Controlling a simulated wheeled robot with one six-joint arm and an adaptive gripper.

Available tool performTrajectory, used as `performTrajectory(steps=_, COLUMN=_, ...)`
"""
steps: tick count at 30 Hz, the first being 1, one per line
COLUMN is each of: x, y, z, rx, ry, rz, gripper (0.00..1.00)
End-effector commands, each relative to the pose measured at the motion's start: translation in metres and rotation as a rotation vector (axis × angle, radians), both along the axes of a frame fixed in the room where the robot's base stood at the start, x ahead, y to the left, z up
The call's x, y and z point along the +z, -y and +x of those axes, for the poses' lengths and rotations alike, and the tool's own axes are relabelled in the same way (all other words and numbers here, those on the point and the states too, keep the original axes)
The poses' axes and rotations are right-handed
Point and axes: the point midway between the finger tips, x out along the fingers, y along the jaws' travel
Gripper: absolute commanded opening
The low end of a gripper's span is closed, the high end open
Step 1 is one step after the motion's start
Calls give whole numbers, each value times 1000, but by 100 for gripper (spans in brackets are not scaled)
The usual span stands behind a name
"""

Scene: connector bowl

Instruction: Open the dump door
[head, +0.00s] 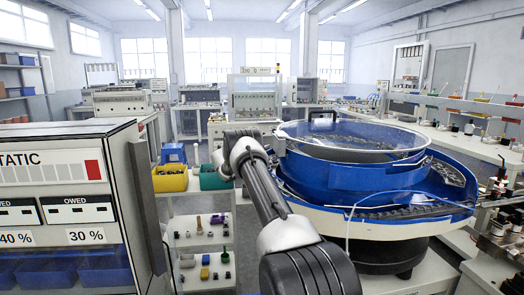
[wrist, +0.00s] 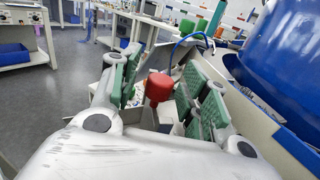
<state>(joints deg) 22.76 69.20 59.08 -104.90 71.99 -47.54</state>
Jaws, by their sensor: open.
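In the wrist view my gripper (wrist: 160,76) is open, its two green-padded fingers spread apart. A red knob (wrist: 158,88) on a short stem shows between the fingers, with a gap to the pads on both sides. I cannot tell how deep between the fingers it sits. The blue bowl (wrist: 285,45) curves up to the right of the gripper. In the head view the blue feeder bowl (head: 325,183) with a clear lid stands right of my arm. The dump door cannot be made out clearly, and my gripper is hidden behind my arm there.
A cabinet marked STATIC (head: 55,205) stands close on the left. A yellow bin (head: 170,179) and a green bin (head: 214,178) sit on a small shelf rack (head: 201,210) left of the arm. A long workbench (head: 465,140) lines the right. Open floor (wrist: 62,100) shows left in the wrist view.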

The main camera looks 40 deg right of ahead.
Motion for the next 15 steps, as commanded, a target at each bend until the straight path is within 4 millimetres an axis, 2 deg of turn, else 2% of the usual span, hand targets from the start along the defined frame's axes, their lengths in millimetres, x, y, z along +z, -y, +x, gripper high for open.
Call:
performTrajectory(steps=9, x=0, y=4, z=0, rx=0, ry=1, rz=0, gripper=45)
performTrajectory(steps=15, x=0, y=4, z=0, rx=0, ry=1, rz=0, gripper=9)
